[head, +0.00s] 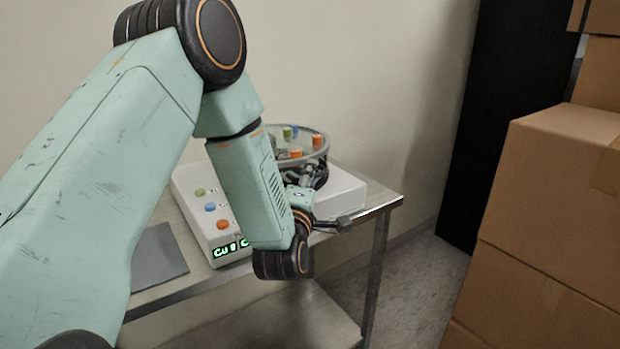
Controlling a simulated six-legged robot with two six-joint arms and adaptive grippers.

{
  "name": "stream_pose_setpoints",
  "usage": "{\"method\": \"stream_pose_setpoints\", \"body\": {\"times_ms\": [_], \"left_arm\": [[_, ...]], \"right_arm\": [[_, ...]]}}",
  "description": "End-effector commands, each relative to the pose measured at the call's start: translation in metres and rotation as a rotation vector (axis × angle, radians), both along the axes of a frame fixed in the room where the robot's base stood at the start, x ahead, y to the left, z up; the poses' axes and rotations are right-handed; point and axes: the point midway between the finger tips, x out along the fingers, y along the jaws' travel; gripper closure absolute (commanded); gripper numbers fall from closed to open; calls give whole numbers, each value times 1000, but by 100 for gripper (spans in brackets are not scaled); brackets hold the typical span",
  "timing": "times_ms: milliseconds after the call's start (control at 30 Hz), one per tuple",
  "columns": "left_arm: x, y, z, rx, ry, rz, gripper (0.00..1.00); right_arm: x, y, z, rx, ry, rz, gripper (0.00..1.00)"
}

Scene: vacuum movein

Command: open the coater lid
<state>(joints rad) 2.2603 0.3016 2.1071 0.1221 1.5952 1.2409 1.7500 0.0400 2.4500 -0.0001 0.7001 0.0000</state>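The coater (338,190) is a white box on a metal table, with coloured buttons and a lit green display on its front. Its round, see-through chamber with a grey-rimmed lid (327,146) sits on top, partly hidden by my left arm. The lid looks level and down on the chamber. Small orange, green and blue pieces show through it. My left gripper (330,200) is at the front right of the chamber. Its dark fingers are spread, one up near the chamber wall, one out to the right. Contact with the lid cannot be told. My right gripper is out of view.
The metal table (384,206) has a lower shelf (310,318). A flat grey plate (158,258) lies left of the coater. Stacked cardboard boxes (545,225) stand at the right, before a tall black panel (500,110). Floor shows between table and boxes.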

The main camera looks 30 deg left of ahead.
Motion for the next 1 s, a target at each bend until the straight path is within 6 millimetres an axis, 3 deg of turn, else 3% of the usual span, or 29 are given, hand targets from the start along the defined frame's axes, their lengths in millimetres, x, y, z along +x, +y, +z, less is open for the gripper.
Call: {"method": "stream_pose_setpoints", "body": {"times_ms": [300,700,1000], "left_arm": [[4,0,0,1,1,-1,67],[3,0,0,1,1,-2,100],[4,0,1,1,0,-2,100]], "right_arm": [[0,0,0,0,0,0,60],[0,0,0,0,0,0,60],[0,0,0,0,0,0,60]]}}
